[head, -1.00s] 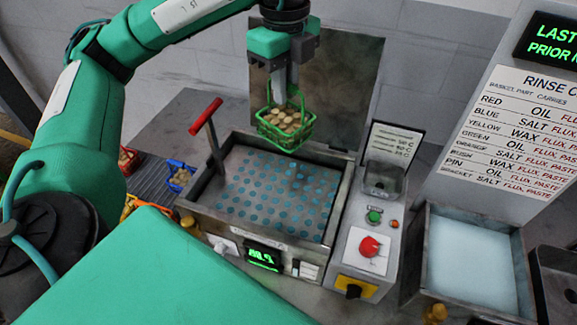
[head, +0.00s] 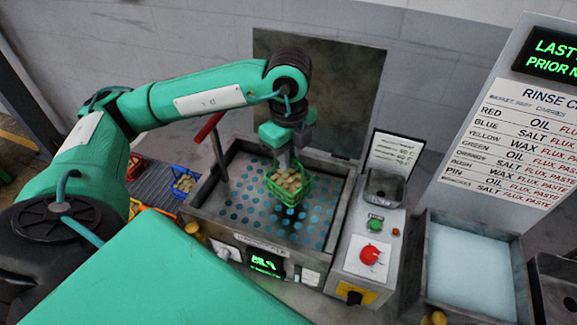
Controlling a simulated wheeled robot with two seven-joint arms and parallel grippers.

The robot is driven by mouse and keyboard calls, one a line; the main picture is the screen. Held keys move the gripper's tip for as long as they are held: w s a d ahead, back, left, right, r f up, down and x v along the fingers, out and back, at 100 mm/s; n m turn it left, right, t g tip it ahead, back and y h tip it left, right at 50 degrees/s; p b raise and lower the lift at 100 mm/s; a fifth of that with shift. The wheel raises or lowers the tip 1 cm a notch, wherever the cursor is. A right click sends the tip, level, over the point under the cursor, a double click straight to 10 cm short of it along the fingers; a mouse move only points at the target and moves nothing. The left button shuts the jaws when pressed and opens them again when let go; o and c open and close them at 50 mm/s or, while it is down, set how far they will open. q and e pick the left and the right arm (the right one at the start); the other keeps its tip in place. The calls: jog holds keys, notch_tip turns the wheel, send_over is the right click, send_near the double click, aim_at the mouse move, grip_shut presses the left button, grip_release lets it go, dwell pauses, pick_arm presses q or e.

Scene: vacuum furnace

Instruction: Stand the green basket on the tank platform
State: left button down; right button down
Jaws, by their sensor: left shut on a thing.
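The green basket (head: 289,188) holds several tan parts and appears upright. My left gripper (head: 287,166) is shut on it from above, at its handle. The basket is over the tank platform (head: 245,207), a plate with rows of blue-looking holes inside the open grey tank. Whether the basket's bottom touches the plate I cannot tell. My right gripper is not in view.
A red-handled lever (head: 211,128) stands at the tank's left. A blue basket (head: 183,185) sits on a grey rack further left. A control box with a red button (head: 370,254) is at the right, beside a pale-filled basin (head: 470,275).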

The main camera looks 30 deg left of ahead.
aim_at(289, 176)
pick_arm(q)
jog(key=shift+f+p, duration=0.55)
jog(key=shift+f, duration=1.7)
jog(key=shift+f, duration=0.15)
jog(key=c, duration=1.9)
grip_release()
jog(key=o, duration=0.5)
jog(key=shift+c, duration=0.2)
